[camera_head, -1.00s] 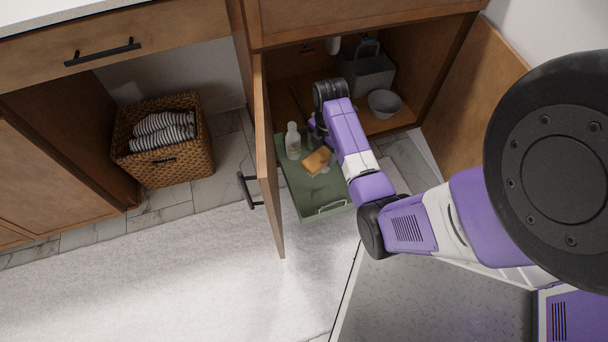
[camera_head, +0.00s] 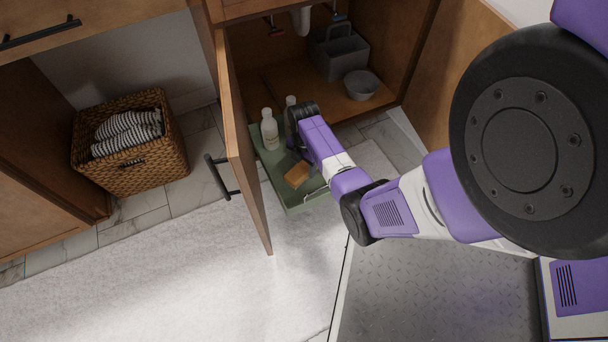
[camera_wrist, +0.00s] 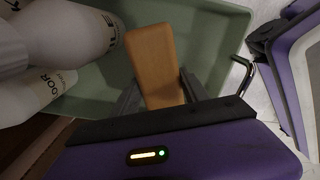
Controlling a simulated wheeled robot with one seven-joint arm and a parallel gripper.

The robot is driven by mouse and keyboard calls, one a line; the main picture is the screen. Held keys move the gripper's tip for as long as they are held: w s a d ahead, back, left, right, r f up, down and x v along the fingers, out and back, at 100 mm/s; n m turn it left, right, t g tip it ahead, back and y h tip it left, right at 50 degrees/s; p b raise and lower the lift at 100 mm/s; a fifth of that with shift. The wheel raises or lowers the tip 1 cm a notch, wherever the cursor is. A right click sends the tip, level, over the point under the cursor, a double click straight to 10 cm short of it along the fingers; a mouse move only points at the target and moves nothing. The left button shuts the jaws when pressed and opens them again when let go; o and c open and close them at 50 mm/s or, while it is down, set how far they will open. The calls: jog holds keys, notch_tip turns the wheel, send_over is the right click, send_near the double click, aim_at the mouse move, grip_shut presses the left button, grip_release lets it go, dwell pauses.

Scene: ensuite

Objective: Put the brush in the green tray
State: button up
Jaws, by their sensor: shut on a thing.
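The brush, a tan wooden block (camera_wrist: 158,62), is between the fingers of my gripper (camera_wrist: 162,92) in the wrist view. My gripper is shut on it. The green tray (camera_wrist: 217,35) lies behind and below the brush in that view. In the head view the brush (camera_head: 297,175) shows over the front half of the green tray (camera_head: 264,166), inside its outline. I cannot tell whether it touches the tray floor. My wrist hides part of the tray. The underside of the brush is hidden.
White bottles stand at the tray's back left; one bottle (camera_head: 269,130) shows clearly, and they are close to my gripper in the wrist view. An open cabinet door (camera_head: 243,140) stands left of the tray. A grey bowl (camera_head: 362,85) and grey caddy (camera_head: 341,55) sit in the cabinet.

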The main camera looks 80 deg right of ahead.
aim_at(304, 172)
jog(key=shift+f+b, duration=1.05)
jog(key=shift+f, duration=0.9)
jog(key=shift+f, duration=0.15)
jog(key=o, duration=1.5)
jog(key=shift+c, duration=0.2)
